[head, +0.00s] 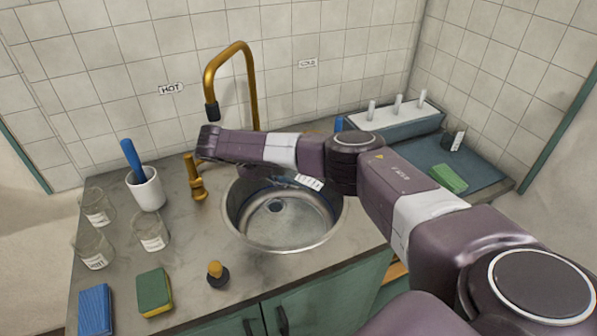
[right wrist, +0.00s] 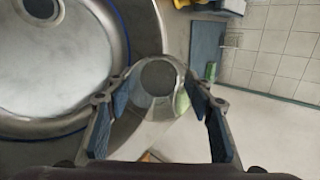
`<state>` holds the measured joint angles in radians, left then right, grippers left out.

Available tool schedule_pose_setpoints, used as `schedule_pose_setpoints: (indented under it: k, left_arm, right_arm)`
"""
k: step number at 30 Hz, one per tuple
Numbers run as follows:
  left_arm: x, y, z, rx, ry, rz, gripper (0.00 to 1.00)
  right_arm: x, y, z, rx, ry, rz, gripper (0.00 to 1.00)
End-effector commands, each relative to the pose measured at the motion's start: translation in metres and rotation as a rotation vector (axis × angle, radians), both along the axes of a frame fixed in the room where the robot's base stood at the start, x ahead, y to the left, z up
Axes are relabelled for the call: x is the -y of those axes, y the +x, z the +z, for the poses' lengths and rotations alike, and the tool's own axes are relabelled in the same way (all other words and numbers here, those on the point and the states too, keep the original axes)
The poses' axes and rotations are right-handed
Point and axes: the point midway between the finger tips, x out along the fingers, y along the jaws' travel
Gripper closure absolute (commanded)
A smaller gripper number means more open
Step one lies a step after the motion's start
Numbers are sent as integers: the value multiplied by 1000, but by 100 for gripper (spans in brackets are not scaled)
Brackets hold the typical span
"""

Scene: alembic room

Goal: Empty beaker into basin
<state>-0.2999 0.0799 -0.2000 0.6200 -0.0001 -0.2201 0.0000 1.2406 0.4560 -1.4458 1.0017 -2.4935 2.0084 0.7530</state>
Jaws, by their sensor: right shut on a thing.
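My right gripper (right wrist: 158,88) is shut around a clear glass beaker (right wrist: 143,112), with one finger on each side of it. In the right wrist view the beaker shows beside the basin's rim. In the head view my right arm reaches across the basin (head: 258,240), a round steel sink, and hides most of the gripper. A white printed label (head: 310,183) shows just under the arm, above the basin, apparently on the beaker. I cannot tell whether liquid is in the beaker. My left gripper is not in view.
A brass faucet (head: 250,80) rises behind the basin. Several labelled beakers (head: 152,232), a white cup (head: 147,190) with a blue handle, sponges (head: 154,292) and a small dark bottle (head: 218,275) stand at left and front.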

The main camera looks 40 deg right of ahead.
Motion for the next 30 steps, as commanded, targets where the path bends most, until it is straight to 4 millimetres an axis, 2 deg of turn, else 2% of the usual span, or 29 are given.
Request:
schedule_pose_setpoints:
  k: [5, 15, 26, 30]
  left_arm:
    - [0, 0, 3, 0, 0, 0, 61]
    - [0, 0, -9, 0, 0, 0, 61]
    - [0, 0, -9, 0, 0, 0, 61]
    - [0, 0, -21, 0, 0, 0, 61]
  right_arm:
    - [-2, 1, 1, -49, -85, 1, 89]
    - [-2, 1, -5, -142, -237, 0, 89]
    - [-2, 1, -4, -152, -249, 1, 89]
    - [-3, 2, -11, -176, -290, 1, 89]
